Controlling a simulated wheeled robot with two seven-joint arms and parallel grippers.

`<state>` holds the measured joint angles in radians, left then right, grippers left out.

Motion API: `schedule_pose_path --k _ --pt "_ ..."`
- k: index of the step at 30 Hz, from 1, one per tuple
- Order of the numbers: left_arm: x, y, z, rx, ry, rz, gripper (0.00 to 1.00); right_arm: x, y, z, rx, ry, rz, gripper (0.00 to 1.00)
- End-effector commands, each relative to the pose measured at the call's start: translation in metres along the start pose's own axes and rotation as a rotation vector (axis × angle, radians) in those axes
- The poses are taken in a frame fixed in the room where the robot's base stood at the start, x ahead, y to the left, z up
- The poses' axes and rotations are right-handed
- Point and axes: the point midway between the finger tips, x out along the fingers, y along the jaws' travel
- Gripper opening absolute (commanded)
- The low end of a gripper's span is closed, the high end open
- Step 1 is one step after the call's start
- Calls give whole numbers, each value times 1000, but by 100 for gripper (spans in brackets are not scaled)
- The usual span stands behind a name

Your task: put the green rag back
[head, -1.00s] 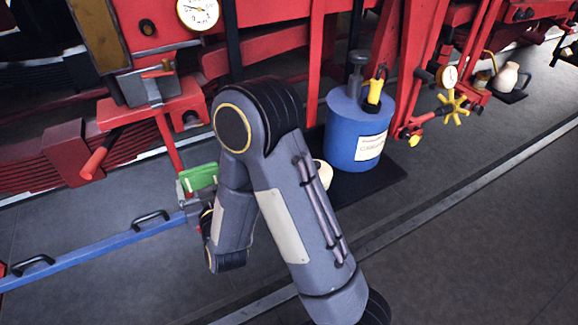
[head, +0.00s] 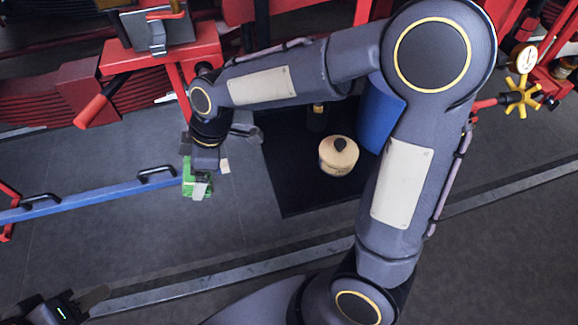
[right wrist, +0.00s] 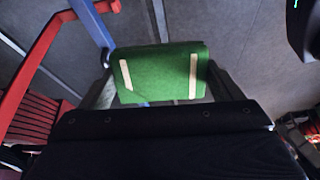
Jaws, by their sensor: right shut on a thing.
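The green rag (head: 189,182) is in the jaws of my right gripper (head: 197,184), above the floor at the right end of the blue bar in the head view. In the right wrist view the green rag (right wrist: 160,72), with two pale strips, spans the gap between the two fingers of my right gripper (right wrist: 161,84). My right arm reaches across the head view and hides part of the scene. My left gripper (head: 92,299) shows at the lower left corner, partly cut off, away from the rag. Its jaw opening is not clear.
A blue bar (head: 90,199) with black handles runs to the left. A black mat (head: 290,190) holds a cream lidded pot (head: 338,157) and a blue drum (head: 379,112), partly hidden by my arm. Red machinery (head: 110,85) lines the back. The grey floor in front is clear.

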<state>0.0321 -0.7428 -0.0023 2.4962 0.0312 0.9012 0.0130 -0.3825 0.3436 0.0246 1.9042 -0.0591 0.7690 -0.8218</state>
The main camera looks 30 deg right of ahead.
Motion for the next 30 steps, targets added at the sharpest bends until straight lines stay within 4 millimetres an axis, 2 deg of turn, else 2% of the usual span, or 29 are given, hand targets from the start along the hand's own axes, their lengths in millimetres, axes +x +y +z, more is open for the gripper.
schedule_pose_path --k 3,6,9,13,17,25,30 --pt "6 -3 3 0 0 0 36 -30 -28 34 -240 -187 -66 67" --pt "8 -4 4 0 0 0 36 -57 -42 63 -374 -294 -86 67" --pt "9 -4 5 0 0 0 36 -76 -50 81 -440 -348 -93 67" --pt "8 -4 4 0 0 0 36 -87 -51 94 -473 -378 -97 67" --pt "5 -2 3 0 0 0 36 -85 -35 112 -473 -385 -101 67" --pt "-4 2 -2 0 0 0 36 -72 19 160 -470 -384 -102 67" --pt "-5 2 -3 0 0 0 36 -47 38 185 -473 -383 -105 67"
